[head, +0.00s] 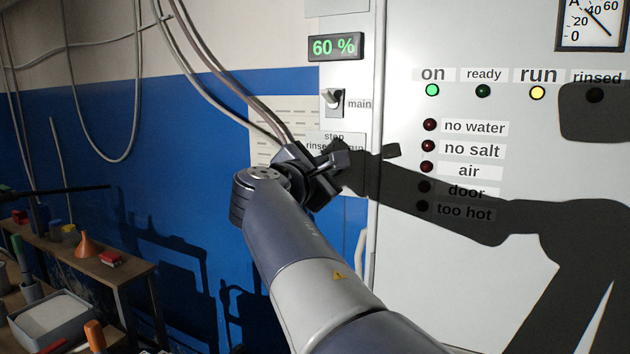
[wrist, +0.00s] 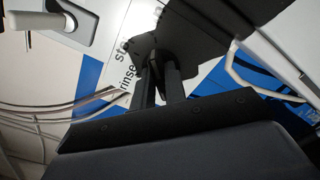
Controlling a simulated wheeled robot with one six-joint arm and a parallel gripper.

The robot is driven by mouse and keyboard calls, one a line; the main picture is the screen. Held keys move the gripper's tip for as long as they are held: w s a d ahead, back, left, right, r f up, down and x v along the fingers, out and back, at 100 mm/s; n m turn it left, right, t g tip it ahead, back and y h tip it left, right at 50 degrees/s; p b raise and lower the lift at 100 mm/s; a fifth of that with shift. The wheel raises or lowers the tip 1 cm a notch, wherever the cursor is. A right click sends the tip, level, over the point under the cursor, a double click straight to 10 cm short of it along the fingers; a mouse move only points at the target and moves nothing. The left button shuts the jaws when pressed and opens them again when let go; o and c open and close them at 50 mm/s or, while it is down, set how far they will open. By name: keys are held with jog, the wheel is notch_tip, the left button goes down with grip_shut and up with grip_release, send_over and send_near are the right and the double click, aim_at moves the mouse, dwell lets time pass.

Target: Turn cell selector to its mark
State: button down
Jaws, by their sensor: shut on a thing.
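My gripper (head: 330,160) is at the wall panel under the main switch, at the label with "stop", "rinse" and "run" (head: 335,136). In the wrist view its two dark fingers (wrist: 160,85) reach to the panel and are shut on a dark piece between their tips, which I take to be the cell selector knob. The fingers and the dark shape around them hide most of the knob. I cannot tell which word it points to. In the wrist view the label (wrist: 123,72) is partly covered, with "rinse" and the start of "sto" showing.
The main switch (head: 333,99) sits just above, under a green "60 %" display (head: 334,47). A white cabinet (head: 510,270) with lamps stands right; the "on" lamp is green, "run" yellow. Grey cables (head: 225,80) hang close by. A bench (head: 115,270) is at lower left.

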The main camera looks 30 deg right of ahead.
jog(key=shift+m+b, duration=0.35)
jog(key=shift+m, duration=0.45)
jog(key=c, duration=1.4)
grip_release()
jog(key=shift+c, duration=0.2)
jog(key=shift+a, duration=0.1)
jog(key=b+v, duration=0.2)
jog(key=v, duration=0.8)
jog(key=shift+s+a, duration=0.2)
jog(key=shift+s, duration=0.05)
jog(key=shift+d, duration=0.1)
jog(key=p+x, duration=0.2)
jog(key=x, duration=0.8)
jog(key=shift+w+d+n+p, duration=0.2)
jog(key=shift+w+n+p, duration=0.05)
jog(key=shift+n+p, duration=0.15)
